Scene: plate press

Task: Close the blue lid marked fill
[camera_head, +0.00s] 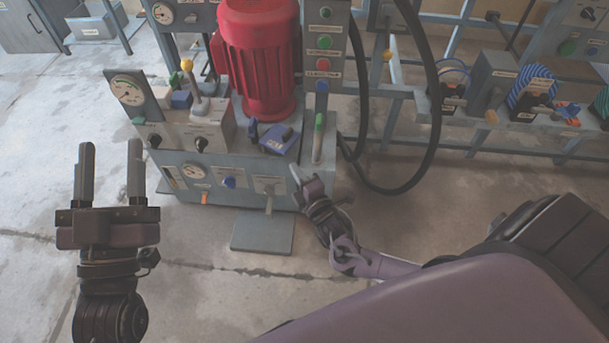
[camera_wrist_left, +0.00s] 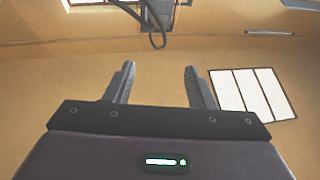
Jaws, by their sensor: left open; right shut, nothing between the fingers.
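A small blue lidded part (camera_head: 279,139) with a pale label sits on the press deck, in front of the red motor. The label is too small to read, and I cannot tell how far its lid stands open. My right gripper (camera_head: 298,176) is shut and empty at the front edge of the press, below and slightly right of that part and apart from it. My left gripper (camera_head: 111,146) is open and empty, held up left of the press. Its two fingers also show in the left wrist view (camera_wrist_left: 158,82), with nothing between them.
The red motor (camera_head: 258,55) rises behind the deck. A green-tipped lever (camera_head: 317,137) stands just right of the blue part. Gauges, knobs and a yellow-knobbed lever (camera_head: 190,75) crowd the left. A black hose (camera_head: 432,130) loops at right. Floor in front is mostly free.

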